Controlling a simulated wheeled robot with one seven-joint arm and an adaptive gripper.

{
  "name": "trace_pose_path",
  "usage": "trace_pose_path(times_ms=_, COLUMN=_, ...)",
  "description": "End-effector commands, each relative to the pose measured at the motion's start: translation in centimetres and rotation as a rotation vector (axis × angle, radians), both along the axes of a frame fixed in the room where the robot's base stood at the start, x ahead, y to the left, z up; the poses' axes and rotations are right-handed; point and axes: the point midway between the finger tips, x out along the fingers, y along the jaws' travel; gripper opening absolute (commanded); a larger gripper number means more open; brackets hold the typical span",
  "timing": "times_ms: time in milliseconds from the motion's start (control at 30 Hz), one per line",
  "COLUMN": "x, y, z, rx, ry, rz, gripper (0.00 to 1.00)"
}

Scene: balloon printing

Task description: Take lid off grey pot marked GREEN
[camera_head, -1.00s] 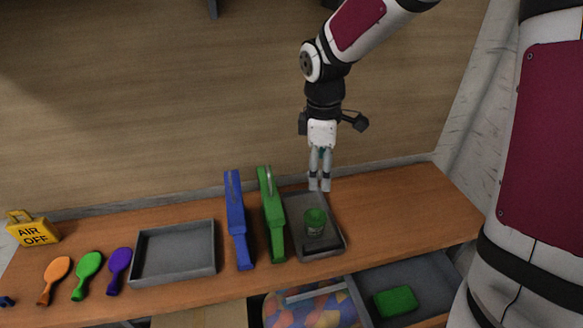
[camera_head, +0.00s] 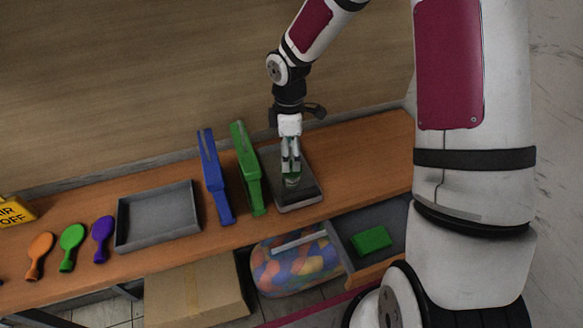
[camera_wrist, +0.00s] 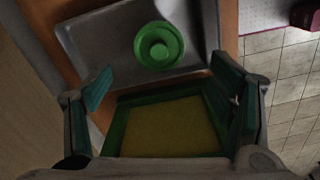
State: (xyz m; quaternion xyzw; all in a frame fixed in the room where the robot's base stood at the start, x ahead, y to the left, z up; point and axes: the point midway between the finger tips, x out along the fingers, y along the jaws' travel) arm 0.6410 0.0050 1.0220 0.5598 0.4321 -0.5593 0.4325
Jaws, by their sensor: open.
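In the wrist view the lid (camera_wrist: 159,45) is a green disc with a raised round knob, seen from above. The pot's body and any marking on it are hidden or too small to read. My gripper (camera_head: 290,170) points down, open and empty. In the wrist view its fingers (camera_wrist: 165,84) are spread wide, with the lid ahead of them near the top. I cannot tell whether a finger touches it.
The grey tray (camera_head: 312,193) holds the pot. Upright green (camera_head: 247,168) and blue (camera_head: 215,178) frames stand left of it. A green frame with a yellow panel (camera_wrist: 178,128) lies close below the fingers in the wrist view. An empty grey tray (camera_head: 158,213) is further left.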

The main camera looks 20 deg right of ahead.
Motion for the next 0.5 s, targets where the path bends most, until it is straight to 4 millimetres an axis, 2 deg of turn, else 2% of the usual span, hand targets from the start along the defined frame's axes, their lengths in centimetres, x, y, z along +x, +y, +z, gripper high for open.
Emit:
trace_pose_path(times_ms=300, x=-0.1, y=-0.4, z=-3.9, rx=0.001, ry=0.003, rz=0.001, gripper=0.76)
trace_pose_path(times_ms=500, x=0.0, y=-0.5, z=-4.8, rx=0.000, ry=-0.001, rz=0.000, gripper=0.76)
